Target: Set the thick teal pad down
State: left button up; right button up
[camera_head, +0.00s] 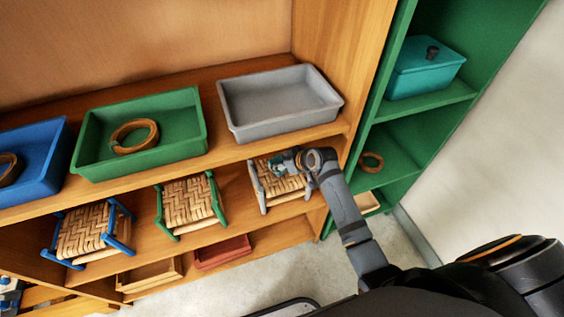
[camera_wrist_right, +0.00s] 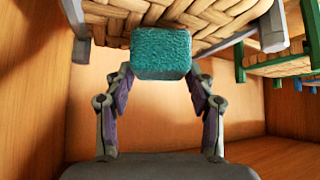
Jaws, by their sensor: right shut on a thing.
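The thick teal pad (camera_wrist_right: 161,54) is a rough-textured block held between the two fingers of my right gripper (camera_wrist_right: 160,72). In the head view only a small bit of the pad (camera_head: 277,164) shows beside my right gripper (camera_head: 284,162). The gripper is shut on it, at the grey-framed woven seat (camera_head: 282,186) on the middle shelf. In the wrist view the pad overlaps the edge of that woven seat (camera_wrist_right: 215,18). I cannot tell whether the pad touches the seat. My left gripper is not in view.
Green-framed (camera_head: 187,203) and blue-framed (camera_head: 92,232) woven seats stand to the left. Above are a grey tray (camera_head: 333,99), a green tray (camera_head: 203,135) and a blue tray (camera_head: 58,155). A green shelf unit (camera_head: 417,110) with a teal lidded box (camera_head: 425,75) stands right.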

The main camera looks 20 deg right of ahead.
jog(key=o, duration=0.5)
jog(key=shift+f, duration=0.15)
jog(key=o, duration=0.5)
jog(key=shift+c, duration=0.2)
jog(key=p+v, duration=0.2)
jog(key=v, duration=1)
